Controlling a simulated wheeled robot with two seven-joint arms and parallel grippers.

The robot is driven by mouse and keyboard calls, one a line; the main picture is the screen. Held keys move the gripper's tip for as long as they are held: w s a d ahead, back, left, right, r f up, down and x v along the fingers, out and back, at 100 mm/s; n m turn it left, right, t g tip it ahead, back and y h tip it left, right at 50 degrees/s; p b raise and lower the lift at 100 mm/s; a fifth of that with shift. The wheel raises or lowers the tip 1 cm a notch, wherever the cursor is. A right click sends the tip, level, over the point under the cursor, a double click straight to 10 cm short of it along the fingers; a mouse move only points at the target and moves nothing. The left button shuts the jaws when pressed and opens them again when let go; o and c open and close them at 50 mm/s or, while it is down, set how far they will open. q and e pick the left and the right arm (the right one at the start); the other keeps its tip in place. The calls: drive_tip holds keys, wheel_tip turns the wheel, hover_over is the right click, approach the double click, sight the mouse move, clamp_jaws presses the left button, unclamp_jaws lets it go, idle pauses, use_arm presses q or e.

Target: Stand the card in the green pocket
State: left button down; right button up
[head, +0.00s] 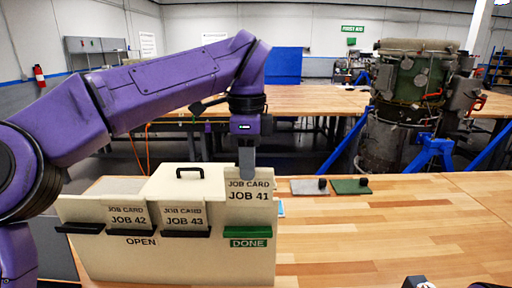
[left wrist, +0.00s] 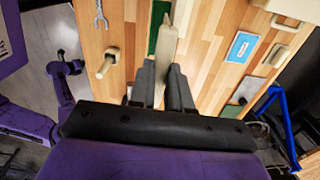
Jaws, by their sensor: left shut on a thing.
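The cream card marked JOB 41 (head: 249,196) is upright in my left gripper (head: 246,172), which is shut on its top edge. The green pocket (head: 248,232), marked DONE, is on the right of a cream board directly below the card. The card's lower edge meets the pocket's top lip in the head view; I cannot tell whether it is inside. In the left wrist view the card (left wrist: 181,18) is nearly edge-on between the fingers, beside the green pocket (left wrist: 156,28). Of my right gripper, only small dark parts seem to show at the bottom right.
Cards JOB 42 (head: 128,214) and JOB 43 (head: 184,215) stand in black pockets on the board (head: 180,262). A cream box with a black handle (head: 190,173) is behind. Grey (head: 309,187) and green (head: 350,187) plates lie to the right. The right tabletop is mostly clear.

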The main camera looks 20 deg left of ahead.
sight(247, 182)
use_arm(q)
drive_tip(key=shift+w+n, duration=0.1)
drive_tip(key=shift+n, duration=0.2)
drive_tip(key=shift+a+f, duration=0.1)
drive_tip(key=f+b, duration=0.3)
drive_tip(key=shift+s+f+b, duration=0.35)
drive_tip(key=shift+b, duration=0.05)
drive_tip(key=shift+w+f+b, duration=0.15)
drive_tip(key=shift+f+b, duration=0.15)
drive_tip(key=shift+f, duration=0.05)
drive_tip(key=shift+r, duration=0.1)
drive_tip(key=shift+s+r, duration=0.1)
drive_tip(key=shift+s, duration=0.1)
drive_tip(key=shift+w+f, duration=0.15)
drive_tip(key=shift+f, duration=0.05)
